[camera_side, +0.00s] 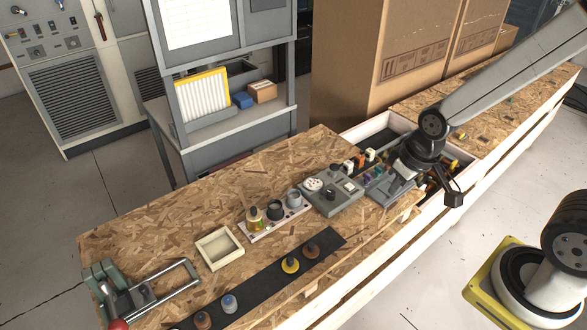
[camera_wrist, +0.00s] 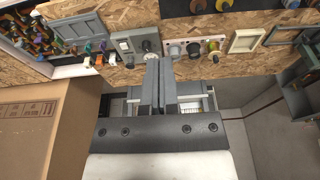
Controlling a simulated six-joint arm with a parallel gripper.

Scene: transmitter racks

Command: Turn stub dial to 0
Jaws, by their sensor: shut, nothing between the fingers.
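A grey box (camera_side: 335,197) sits on the chipboard bench, with a white marked dial face (camera_side: 313,184) and a dark knob on top. The number the dial points to is too small to read. My gripper (camera_side: 380,194) is shut and empty, to the right of the box in the side view. In the wrist view my gripper's fingers (camera_wrist: 158,60) point toward the knob; I cannot tell whether they touch it.
A pale strip with several knobs (camera_side: 275,216) and a cream tray (camera_side: 219,248) lie left of the box. A clamp (camera_side: 125,295) stands at the far left. Coloured connectors and a parts bin are at the right. Large cardboard boxes (camera_side: 370,45) stand behind the bench.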

